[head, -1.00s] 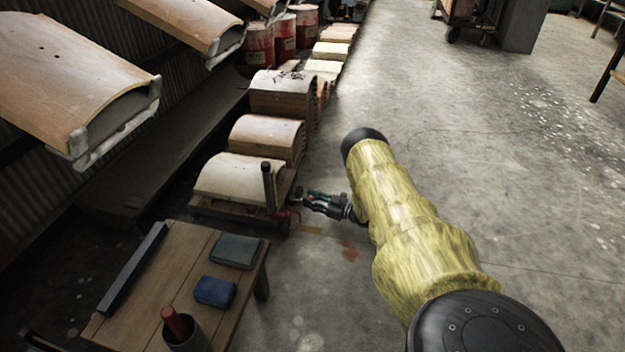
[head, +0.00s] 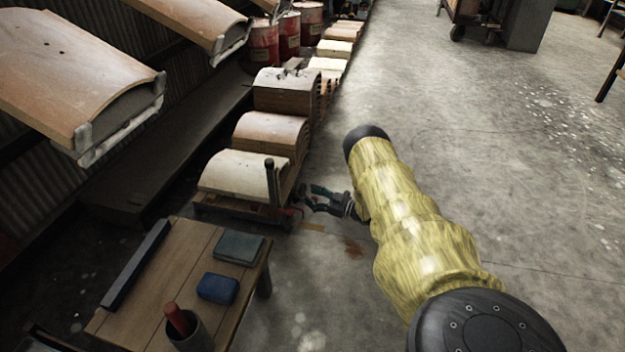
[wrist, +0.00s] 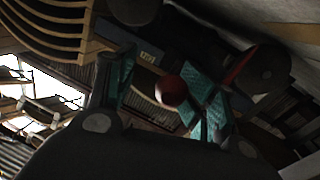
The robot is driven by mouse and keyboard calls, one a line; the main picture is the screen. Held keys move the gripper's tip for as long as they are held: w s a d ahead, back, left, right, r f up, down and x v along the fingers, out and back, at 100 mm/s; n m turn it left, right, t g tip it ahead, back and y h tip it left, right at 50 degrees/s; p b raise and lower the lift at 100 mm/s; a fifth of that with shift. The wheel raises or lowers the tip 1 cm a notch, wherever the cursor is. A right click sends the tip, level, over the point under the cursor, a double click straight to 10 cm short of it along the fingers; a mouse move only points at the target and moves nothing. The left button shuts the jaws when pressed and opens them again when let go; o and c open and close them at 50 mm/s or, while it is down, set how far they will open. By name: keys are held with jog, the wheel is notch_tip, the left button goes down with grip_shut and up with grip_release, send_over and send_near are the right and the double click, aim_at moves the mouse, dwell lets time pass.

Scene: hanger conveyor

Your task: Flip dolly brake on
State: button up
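The dolly (head: 240,211) is a low wooden cart at the left, carrying a pale curved tile and with a dark upright post (head: 271,184) at its near right corner. A small red part (head: 291,212), which looks like the brake lever, shows low beside that post. My gripper (head: 306,197) is just right of this corner, low near the floor, with its fingers apart. In the wrist view, the teal-padded fingers of my gripper (wrist: 162,92) are spread. A red round knob (wrist: 171,91) shows between them; contact cannot be told. A red bar (wrist: 240,64) shows behind the right finger.
A wooden table (head: 165,275) with a blue block (head: 217,288), a grey-green block (head: 239,247) and a cup (head: 190,335) stands in front of the dolly. Curved tiles (head: 90,85) hang at upper left. Red drums (head: 264,40) stand at the back.

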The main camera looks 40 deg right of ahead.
jog(key=shift+s+f, duration=0.15)
jog(key=shift+f, duration=0.1)
jog(key=shift+s+d, duration=0.1)
jog(key=shift+s, duration=0.2)
jog(key=v, duration=1.1)
jog(key=shift+d+r, duration=0.1)
jog(key=shift+r, duration=0.05)
